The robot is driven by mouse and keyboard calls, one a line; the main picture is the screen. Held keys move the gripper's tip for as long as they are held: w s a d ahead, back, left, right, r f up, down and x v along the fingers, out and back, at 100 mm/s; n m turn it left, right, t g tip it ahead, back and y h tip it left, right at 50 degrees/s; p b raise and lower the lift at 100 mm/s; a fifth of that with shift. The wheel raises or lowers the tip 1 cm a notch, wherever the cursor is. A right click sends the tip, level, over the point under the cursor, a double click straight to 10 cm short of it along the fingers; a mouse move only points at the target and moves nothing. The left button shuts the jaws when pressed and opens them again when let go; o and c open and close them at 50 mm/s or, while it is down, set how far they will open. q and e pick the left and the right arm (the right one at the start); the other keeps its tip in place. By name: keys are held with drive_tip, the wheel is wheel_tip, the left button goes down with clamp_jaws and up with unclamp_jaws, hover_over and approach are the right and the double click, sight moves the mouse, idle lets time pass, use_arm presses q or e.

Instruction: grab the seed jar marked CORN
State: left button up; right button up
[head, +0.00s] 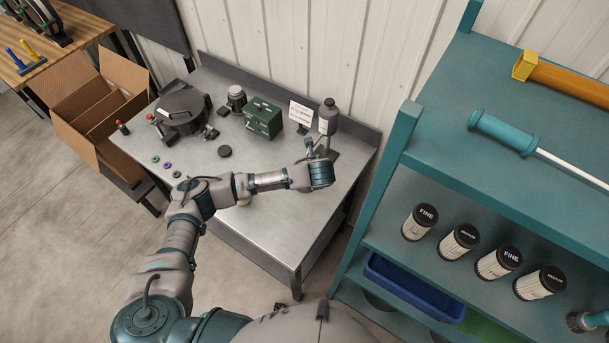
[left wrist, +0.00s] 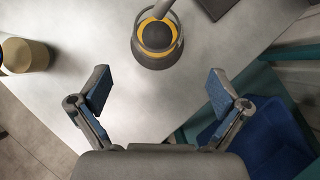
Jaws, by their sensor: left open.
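I can read no CORN label in either view. A tan-topped cylinder (left wrist: 25,55) stands on the table at the left of the left wrist view; its marking cannot be seen. A tan thing (head: 243,202) shows partly behind my left arm in the head view. A dark grey object with a yellow ring (left wrist: 157,38) stands ahead of my left gripper (left wrist: 158,88), beyond the fingertips. My right gripper is not in view.
A grey bottle (head: 328,115), white sign (head: 301,113), green box (head: 263,118), grey canister (head: 236,98) and black seed meter (head: 182,108) stand at the back. A teal shelf (head: 480,150) with several filters and a blue bin (head: 412,288) is at right. The table's front is mostly clear.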

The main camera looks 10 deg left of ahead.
use_arm(q)
drive_tip(key=x, duration=0.4)
drive_tip(key=shift+w+d+f, duration=0.15)
drive_tip(key=shift+f, duration=0.1)
drive_tip(key=x, duration=0.5)
drive_tip(key=shift+a, duration=0.45)
drive_tip(key=c, duration=1.6)
drive_tip(key=shift+r+p, duration=0.1)
drive_tip(key=shift+p, duration=0.25)
